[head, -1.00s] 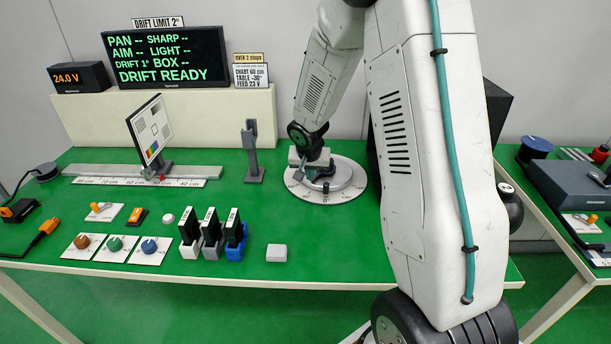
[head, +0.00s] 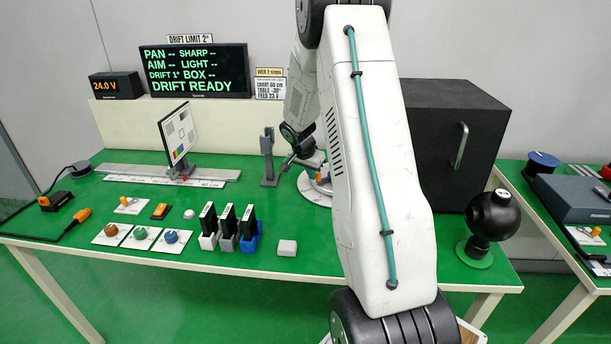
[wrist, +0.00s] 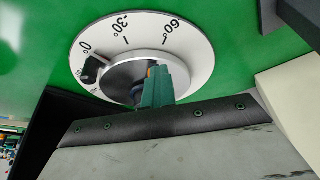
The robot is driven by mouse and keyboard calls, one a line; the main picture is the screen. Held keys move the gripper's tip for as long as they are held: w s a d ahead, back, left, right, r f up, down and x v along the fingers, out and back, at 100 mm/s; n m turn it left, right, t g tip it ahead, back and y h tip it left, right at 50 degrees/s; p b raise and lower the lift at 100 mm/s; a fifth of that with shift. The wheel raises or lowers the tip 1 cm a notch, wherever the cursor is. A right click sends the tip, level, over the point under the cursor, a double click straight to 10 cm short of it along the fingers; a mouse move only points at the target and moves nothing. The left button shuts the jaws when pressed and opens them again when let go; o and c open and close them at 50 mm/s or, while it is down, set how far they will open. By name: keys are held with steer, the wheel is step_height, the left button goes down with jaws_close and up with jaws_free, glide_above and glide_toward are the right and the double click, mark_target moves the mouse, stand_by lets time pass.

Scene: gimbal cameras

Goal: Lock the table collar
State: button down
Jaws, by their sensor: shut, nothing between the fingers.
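The turntable shows in the wrist view as a white round scale plate (wrist: 190,45) marked 0, -30° and 60, with a grey raised hub (wrist: 125,75). A black pointer (wrist: 92,70) sits near the 0 mark. In the head view my arm hides most of the turntable (head: 316,193).
A black box (head: 450,140) with a handle and a black ball-shaped device (head: 493,213) stand to the right. A grey post (head: 268,160) and a chart (head: 177,135) on a rail stand left. The display (head: 195,70) reads DRIFT READY. The green table front is partly clear.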

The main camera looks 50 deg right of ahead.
steer(key=shift+s+d, duration=0.15)
steer(key=shift+s, duration=0.05)
steer(key=shift+s+d+r, duration=0.1)
steer(key=shift+s+d, duration=0.05)
steer(key=shift+s, duration=0.5)
steer(key=shift+a, duration=0.25)
steer(key=a, duration=0.1)
steer(key=s+a, duration=0.1)
steer(key=a+r, duration=0.1)
steer(key=a, duration=0.1)
steer(key=shift+s, duration=0.35)
steer(key=s+v, duration=0.1)
steer(key=v, duration=0.7)
steer(key=shift+r, duration=0.3)
steer(key=shift+a, duration=0.1)
